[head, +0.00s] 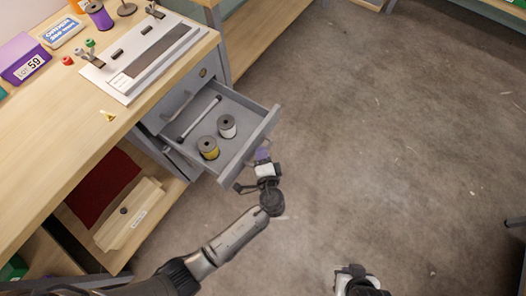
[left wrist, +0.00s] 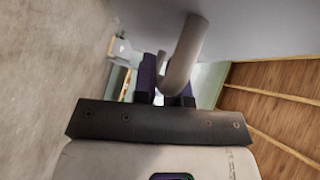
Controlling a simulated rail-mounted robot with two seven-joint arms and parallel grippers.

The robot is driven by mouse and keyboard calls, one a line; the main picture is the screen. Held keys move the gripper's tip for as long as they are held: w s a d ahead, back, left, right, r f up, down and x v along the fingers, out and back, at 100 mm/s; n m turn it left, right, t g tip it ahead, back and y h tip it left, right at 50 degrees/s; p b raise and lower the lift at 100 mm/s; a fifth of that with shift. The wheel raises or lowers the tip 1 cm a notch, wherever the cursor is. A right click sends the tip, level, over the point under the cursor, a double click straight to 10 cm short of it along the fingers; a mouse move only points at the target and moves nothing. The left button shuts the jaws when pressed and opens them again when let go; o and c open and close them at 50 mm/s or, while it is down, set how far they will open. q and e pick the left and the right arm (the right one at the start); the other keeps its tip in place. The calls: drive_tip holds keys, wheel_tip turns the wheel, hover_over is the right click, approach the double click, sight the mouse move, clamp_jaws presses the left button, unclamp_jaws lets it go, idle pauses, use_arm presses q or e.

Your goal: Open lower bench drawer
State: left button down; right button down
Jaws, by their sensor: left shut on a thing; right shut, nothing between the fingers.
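A grey drawer (head: 228,165) of the bench is pulled well out, below a closed grey front (head: 190,90) with a bar handle. Inside it lie a white spool (head: 227,126), a yellow spool (head: 208,148) and a pale rod with dark ends (head: 199,118). My left gripper (head: 262,156) is at the outer face of the drawer front. In the left wrist view its dark fingers (left wrist: 166,88) are shut on the round bar handle (left wrist: 186,55). My right gripper (head: 350,270) is shut and empty over the floor at the bottom, away from the bench.
The wooden benchtop (head: 60,105) holds a purple box (head: 25,60), a white-framed board (head: 145,58) and small items. The concrete floor (head: 390,130) right of the drawer is clear.

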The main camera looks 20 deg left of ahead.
use_arm(q)
drive_tip(key=c, duration=1.4)
unclamp_jaws()
drive_tip(key=shift+c, duration=0.2)
drive_tip(key=shift+s, duration=0.1)
drive_tip(key=p+v, duration=0.2)
drive_tip(key=v, duration=1.1)
drive_tip(key=shift+s+d+p, duration=0.2)
drive_tip(key=shift+s+p, duration=0.05)
drive_tip(key=shift+p, duration=0.05)
drive_tip(key=shift+r, duration=0.15)
